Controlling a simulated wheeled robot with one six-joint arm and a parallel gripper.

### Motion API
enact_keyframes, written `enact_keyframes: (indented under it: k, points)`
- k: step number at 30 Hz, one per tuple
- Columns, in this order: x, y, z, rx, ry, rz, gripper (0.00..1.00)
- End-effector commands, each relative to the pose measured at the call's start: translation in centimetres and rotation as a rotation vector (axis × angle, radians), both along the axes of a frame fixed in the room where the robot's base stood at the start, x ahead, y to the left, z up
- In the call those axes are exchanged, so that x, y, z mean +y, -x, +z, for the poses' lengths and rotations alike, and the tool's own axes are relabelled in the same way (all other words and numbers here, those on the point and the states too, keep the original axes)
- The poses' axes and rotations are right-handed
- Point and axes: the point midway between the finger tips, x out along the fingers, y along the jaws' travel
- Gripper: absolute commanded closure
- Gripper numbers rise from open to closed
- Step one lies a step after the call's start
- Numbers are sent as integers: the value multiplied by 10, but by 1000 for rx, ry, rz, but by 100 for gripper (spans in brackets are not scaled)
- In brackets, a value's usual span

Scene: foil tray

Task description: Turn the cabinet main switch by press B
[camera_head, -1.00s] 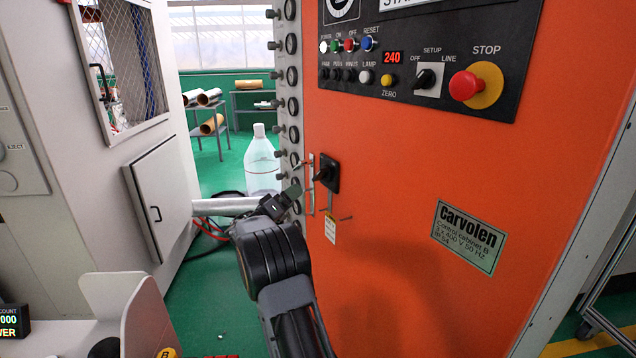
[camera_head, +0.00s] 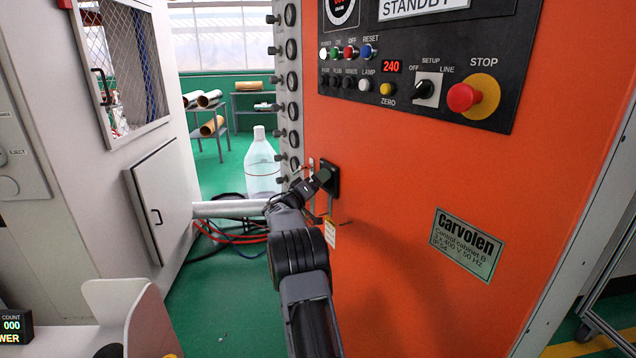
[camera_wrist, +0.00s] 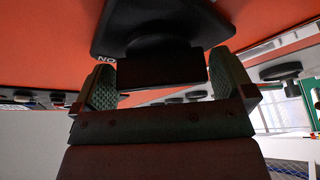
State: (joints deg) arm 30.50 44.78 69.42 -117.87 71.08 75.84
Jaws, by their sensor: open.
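The orange cabinet (camera_head: 400,220) carries a label plate (camera_head: 466,244) reading "Carvolen, Control cabinet B". Its main switch (camera_head: 332,181) is a black handle on a dark square plate at the left edge of the orange face. My gripper (camera_head: 318,180) is at the switch in the head view and hides part of it. In the wrist view the two green textured fingers of my gripper (camera_wrist: 161,88) stand apart, one on each side of the dark switch handle (camera_wrist: 160,68). Gaps seem to show beside the handle; I cannot tell whether either finger touches it.
A control panel (camera_head: 415,110) with buttons, a "240" display and a red stop button (camera_head: 463,97) is above. A paper tag (camera_head: 330,234) hangs below the switch. A pale pipe (camera_head: 230,208) runs left of my arm. Open green floor (camera_head: 215,300) lies left.

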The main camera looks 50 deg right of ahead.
Motion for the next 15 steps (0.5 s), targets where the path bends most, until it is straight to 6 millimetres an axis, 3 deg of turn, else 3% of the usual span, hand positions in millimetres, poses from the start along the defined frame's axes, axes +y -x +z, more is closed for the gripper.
enact_keyframes:
  k: [5,15]
  points:
    - [0,0,0,0,0,0,0]
    - [0,0,0,0,0,0,32]
